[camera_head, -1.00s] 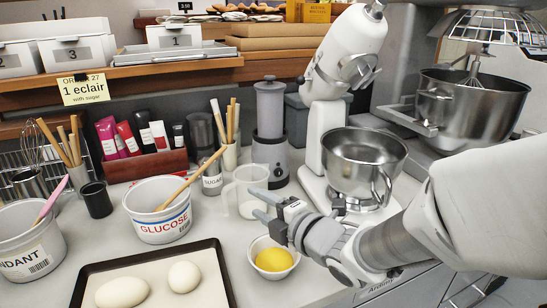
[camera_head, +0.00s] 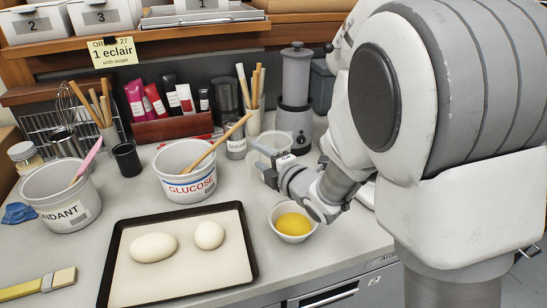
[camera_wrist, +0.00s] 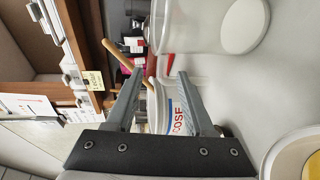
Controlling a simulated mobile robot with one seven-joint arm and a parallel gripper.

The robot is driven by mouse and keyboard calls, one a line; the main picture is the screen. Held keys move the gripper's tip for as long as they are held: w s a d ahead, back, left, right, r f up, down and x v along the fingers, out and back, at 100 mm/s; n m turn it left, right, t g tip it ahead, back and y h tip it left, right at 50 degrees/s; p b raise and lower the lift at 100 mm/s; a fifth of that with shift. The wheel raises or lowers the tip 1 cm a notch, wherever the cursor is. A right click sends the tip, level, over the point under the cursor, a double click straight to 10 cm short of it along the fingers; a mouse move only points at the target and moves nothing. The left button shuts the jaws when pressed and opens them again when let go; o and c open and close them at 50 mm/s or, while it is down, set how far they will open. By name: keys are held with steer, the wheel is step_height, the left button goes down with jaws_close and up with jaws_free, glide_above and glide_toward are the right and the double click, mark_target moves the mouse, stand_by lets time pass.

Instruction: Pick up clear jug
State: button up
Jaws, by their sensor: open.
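The clear jug (camera_head: 268,149) stands upright on the counter behind my gripper (camera_head: 262,172), which partly hides it in the head view. In the wrist view the jug (camera_wrist: 190,24) shows at the top, cut off by the edge, with a pale round disc at its base end. My gripper (camera_wrist: 160,76) is open and empty. In the wrist view the jug is to one side of the fingers, not between them. The glucose tub (camera_wrist: 160,108) shows beyond and between the fingers.
The glucose tub (camera_head: 176,188) holds a wooden stick left of my gripper. A bowl with yellow contents (camera_head: 293,236) sits just in front. The sugar jar (camera_head: 236,148) and grey blender (camera_head: 295,100) stand behind. A dark-rimmed tray (camera_head: 121,270) with dough pieces lies front left.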

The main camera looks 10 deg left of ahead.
mark_target(255, 153)
steer(key=x, duration=0.4)
steer(key=shift+d+f, duration=0.1)
steer(key=shift+f, duration=0.05)
steer(key=shift+c, duration=0.2)
jaws_close()
stand_by(1.1)
